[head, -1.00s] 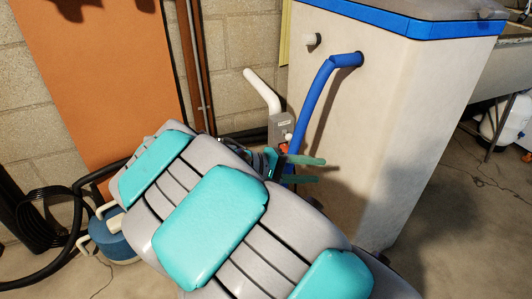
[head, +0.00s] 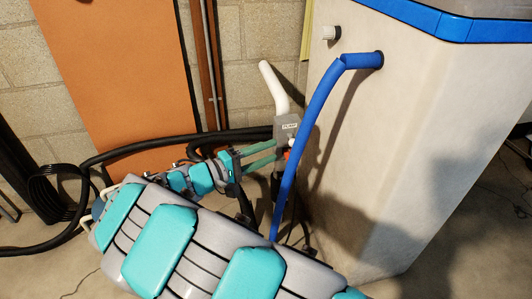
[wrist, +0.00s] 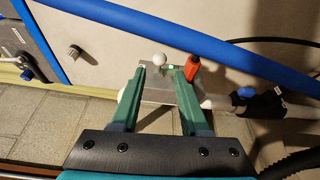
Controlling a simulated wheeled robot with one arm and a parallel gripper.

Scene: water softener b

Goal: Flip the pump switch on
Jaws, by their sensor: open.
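The grey pump box (head: 287,127), labelled PUMP, stands by the wall beside the blue pipe in the head view. In the wrist view the box (wrist: 160,93) shows between and beyond my fingers. A white round knob (wrist: 159,59), a small green spot (wrist: 171,67) and a red lever-like part (wrist: 193,66) are at its far side. I cannot tell which part is the switch. My gripper (wrist: 161,73) is open and empty; the knob lies just past the gap, the red part beyond the right fingertip. In the head view my gripper (head: 274,152) is left of the box's lower part. Contact is unclear.
The blue pipe (head: 305,140) runs down close to the right of the box. The pale tank cabinet (head: 420,130) stands to the right. A white pipe (head: 273,86) rises above the box. A black hose (head: 140,150) runs behind my arm along the wall.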

